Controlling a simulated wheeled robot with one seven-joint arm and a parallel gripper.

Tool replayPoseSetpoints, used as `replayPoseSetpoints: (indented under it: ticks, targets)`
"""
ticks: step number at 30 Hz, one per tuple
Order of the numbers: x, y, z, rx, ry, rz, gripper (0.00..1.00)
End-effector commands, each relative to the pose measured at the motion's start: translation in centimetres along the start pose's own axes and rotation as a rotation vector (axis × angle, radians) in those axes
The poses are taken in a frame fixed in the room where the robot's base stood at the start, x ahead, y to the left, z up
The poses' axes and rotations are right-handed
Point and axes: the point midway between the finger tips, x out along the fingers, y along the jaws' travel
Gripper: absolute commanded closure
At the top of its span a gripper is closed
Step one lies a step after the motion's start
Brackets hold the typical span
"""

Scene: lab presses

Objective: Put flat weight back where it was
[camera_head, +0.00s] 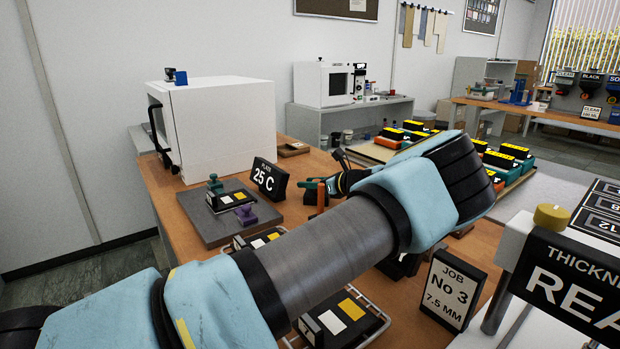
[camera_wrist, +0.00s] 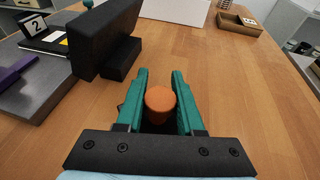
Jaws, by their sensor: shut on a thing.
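In the wrist view my gripper (camera_wrist: 159,85) has its teal fingers on either side of an orange-brown round-topped piece (camera_wrist: 160,103). It is shut on this piece, above or at the wooden bench. A grey plate (camera_head: 222,222) at left bears a black block with white and yellow patches (camera_head: 231,200), a teal-knobbed piece (camera_head: 215,183) and a purple piece (camera_head: 245,215).
A white oven (camera_head: 222,125) stands behind. A small wooden tray (camera_wrist: 240,22) lies far right. Bare bench (camera_wrist: 200,60) lies ahead.

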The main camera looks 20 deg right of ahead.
Motion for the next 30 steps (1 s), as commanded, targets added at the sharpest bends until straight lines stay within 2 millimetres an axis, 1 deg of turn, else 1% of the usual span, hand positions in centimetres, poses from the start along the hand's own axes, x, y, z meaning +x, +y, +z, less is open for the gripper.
replayPoseSetpoints:
  ticks: [1,2,9,10,17,20,23,30]
  targets:
    - [0.0,0.0,0.3,-0.002,-0.003,0.000,1.00]
    - [0.0,0.0,0.0,0.000,0.000,0.000,0.62]
    - [0.0,0.0,0.0,0.000,0.000,0.001,0.35]
    - [0.0,0.0,0.0,0.000,0.000,0.001,0.33]
    - [-0.1,0.0,0.0,0.000,0.000,0.000,0.33]
    - [-0.6,0.0,-0.1,-0.001,0.001,0.000,0.33]
    - [-1.9,-0.1,-0.2,-0.001,0.002,-0.003,0.33]
    - [-6.8,-0.1,-0.3,-0.002,0.003,-0.003,0.33]
